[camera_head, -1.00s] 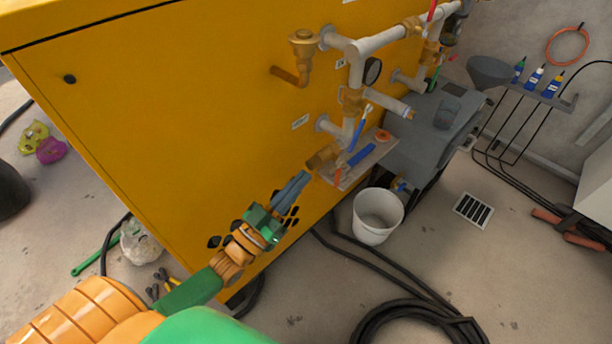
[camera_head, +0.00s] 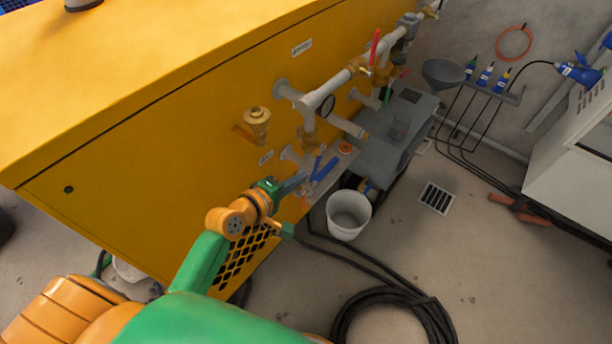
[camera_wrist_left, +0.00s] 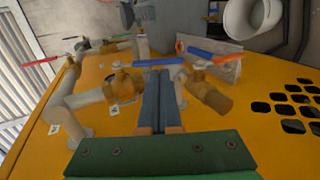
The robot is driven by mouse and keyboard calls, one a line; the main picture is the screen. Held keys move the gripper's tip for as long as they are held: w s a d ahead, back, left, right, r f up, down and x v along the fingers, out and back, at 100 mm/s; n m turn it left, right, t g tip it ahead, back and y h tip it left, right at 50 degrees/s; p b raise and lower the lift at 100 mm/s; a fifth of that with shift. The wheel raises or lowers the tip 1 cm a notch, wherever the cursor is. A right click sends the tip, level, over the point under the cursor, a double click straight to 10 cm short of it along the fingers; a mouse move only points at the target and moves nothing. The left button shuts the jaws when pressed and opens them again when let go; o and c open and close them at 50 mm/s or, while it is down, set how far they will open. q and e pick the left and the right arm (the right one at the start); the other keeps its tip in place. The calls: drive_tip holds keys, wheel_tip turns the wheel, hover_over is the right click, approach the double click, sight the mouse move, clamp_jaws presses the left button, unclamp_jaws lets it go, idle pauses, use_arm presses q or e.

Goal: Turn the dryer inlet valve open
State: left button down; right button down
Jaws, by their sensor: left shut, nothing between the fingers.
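Pipework with several lever valves runs along the yellow cabinet's side; no label I can read says which is the dryer inlet valve. A red lever (camera_head: 374,48) stands up on the upper pipe. Blue levers (camera_head: 325,170) are lower, near my left gripper (camera_head: 298,182). In the left wrist view, a blue lever (camera_wrist_left: 160,62) lies across just beyond the tips of my left gripper (camera_wrist_left: 160,74), whose fingers are shut and empty. I cannot tell whether they touch it. A brass valve body (camera_wrist_left: 122,88) is left of the fingers, and a brass fitting (camera_wrist_left: 212,97) is right. My right gripper is not in view.
The yellow cabinet (camera_head: 150,130) fills the left. A brass fitting (camera_head: 256,122) juts from its side. A white bucket (camera_head: 348,215) stands below the pipes, by a grey unit (camera_head: 385,150). Black hose (camera_head: 395,295) lies coiled on the floor, near a drain grate (camera_head: 436,198).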

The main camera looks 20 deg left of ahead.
sight(312, 175)
use_arm(q)
drive_tip(key=shift+b+x, duration=0.3)
drive_tip(key=shift+x, duration=1.5)
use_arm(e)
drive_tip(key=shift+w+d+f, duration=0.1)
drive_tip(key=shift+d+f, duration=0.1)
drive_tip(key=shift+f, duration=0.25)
